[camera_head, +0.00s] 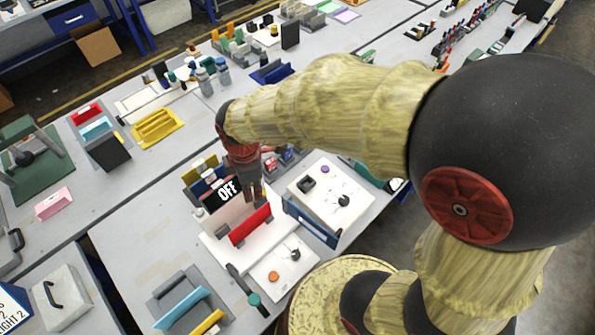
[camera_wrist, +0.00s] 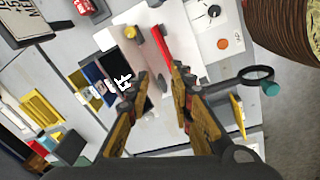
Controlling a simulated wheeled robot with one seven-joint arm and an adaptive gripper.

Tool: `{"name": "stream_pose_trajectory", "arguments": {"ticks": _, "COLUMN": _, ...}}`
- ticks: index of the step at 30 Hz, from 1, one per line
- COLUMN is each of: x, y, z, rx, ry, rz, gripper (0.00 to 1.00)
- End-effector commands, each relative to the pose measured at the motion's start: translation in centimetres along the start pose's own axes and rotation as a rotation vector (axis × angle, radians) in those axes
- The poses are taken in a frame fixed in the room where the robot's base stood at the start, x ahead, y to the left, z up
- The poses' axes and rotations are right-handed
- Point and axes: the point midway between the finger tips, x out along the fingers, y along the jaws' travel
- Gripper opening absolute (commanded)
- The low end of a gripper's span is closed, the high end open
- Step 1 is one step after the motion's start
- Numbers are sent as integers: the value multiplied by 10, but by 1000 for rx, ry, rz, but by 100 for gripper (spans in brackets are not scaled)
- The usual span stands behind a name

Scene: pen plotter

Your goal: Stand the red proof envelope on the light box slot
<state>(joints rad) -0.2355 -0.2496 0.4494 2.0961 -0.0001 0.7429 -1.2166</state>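A red flat panel (camera_head: 250,225), which looks like the red proof envelope, stands on edge on a white base (camera_head: 214,238) that looks like the light box. I cannot tell whether it sits in a slot. The panel also shows in the wrist view (camera_wrist: 162,45), as a narrow red strip beyond the fingertips. My gripper (camera_head: 255,200) is just above and behind the red panel in the head view. In the wrist view my gripper (camera_wrist: 158,76) has its fingers spread with nothing between them. The strip's near end lies close to the right fingertip.
A black panel marked OFF (camera_head: 228,191) stands close left of my gripper. A white board with a black knob (camera_head: 343,200) lies to the right. Blue and yellow pieces in a grey rack (camera_head: 182,305) stand at the front. Bare table (camera_head: 150,240) lies to the left.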

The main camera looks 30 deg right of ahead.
Motion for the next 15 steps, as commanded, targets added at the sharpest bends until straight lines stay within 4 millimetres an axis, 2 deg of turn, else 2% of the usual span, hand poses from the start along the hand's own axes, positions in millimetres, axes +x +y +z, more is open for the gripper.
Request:
{"name": "stream_pose_trajectory", "arguments": {"ticks": 1, "x": -27, "y": -1, "z": 10, "rx": 122, "ry": 15, "rz": 44, "gripper": 23}}
{"name": "stream_pose_trajectory", "arguments": {"ticks": 6, "x": -96, "y": -20, "z": 45, "rx": 576, "ry": 79, "rz": 151, "gripper": 23}}
{"name": "stream_pose_trajectory", "arguments": {"ticks": 10, "x": -137, "y": -44, "z": 69, "rx": 909, "ry": 152, "rz": 222, "gripper": 23}}
{"name": "stream_pose_trajectory", "arguments": {"ticks": 15, "x": -169, "y": -73, "z": 90, "rx": 1243, "ry": 245, "rz": 281, "gripper": 23}}
